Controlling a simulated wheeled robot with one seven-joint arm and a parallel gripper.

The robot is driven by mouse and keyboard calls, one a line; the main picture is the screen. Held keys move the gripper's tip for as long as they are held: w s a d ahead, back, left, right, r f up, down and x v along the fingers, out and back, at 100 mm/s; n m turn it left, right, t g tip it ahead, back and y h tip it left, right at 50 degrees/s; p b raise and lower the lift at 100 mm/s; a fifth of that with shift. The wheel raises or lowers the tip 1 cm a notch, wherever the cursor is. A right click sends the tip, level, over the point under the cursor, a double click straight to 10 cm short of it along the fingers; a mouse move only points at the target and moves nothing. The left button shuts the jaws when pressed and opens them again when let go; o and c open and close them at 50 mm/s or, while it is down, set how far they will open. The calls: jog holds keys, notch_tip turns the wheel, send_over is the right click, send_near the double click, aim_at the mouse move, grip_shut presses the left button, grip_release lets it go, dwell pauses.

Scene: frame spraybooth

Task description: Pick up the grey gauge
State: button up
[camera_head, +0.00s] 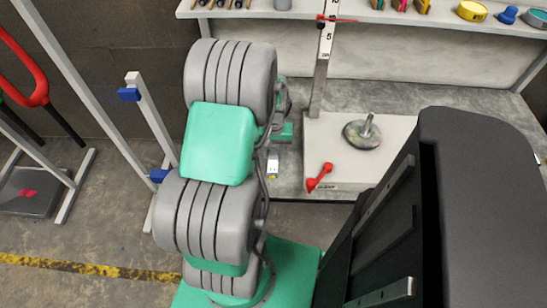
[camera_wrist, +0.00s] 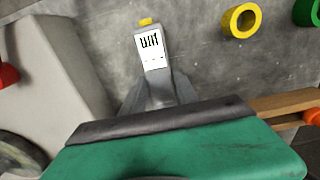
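The grey gauge (camera_wrist: 153,50) lies on the grey bench, with a white display with dark digits and a yellow tip at its far end. A small white and grey piece of it shows in the head view (camera_head: 273,166), just below my green wrist. In the wrist view, grey finger-like parts of my gripper (camera_wrist: 160,92) reach toward the gauge's near end, behind my green and black housing. The housing hides the near end, so I cannot tell whether the fingers touch it or how far apart they are.
A pale plate (camera_head: 340,150) beside the gauge carries a red tool (camera_head: 319,177), a round metal piece (camera_head: 364,133) and an upright scale (camera_head: 322,60). A yellow ring (camera_wrist: 241,20), a green ring (camera_wrist: 308,11) and a wooden handle (camera_wrist: 285,103) lie on the other side.

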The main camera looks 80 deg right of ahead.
aim_at(273, 154)
grip_shut()
jog(key=shift+r, duration=0.1)
dwell(0.3)
jog(key=shift+r, duration=0.25)
notch_tip(273, 154, up, 3)
jog(key=shift+d+f+p, duration=0.1)
jog(key=shift+f+p, duration=0.1)
jog(key=shift+p, duration=0.2)
jog(key=w+a+r+p, duration=0.2)
jog(key=w+a+r, duration=0.6)
jog(key=a, duration=0.3)
jog(key=shift+a+r, duration=0.3)
jog(key=shift+r, duration=0.6)
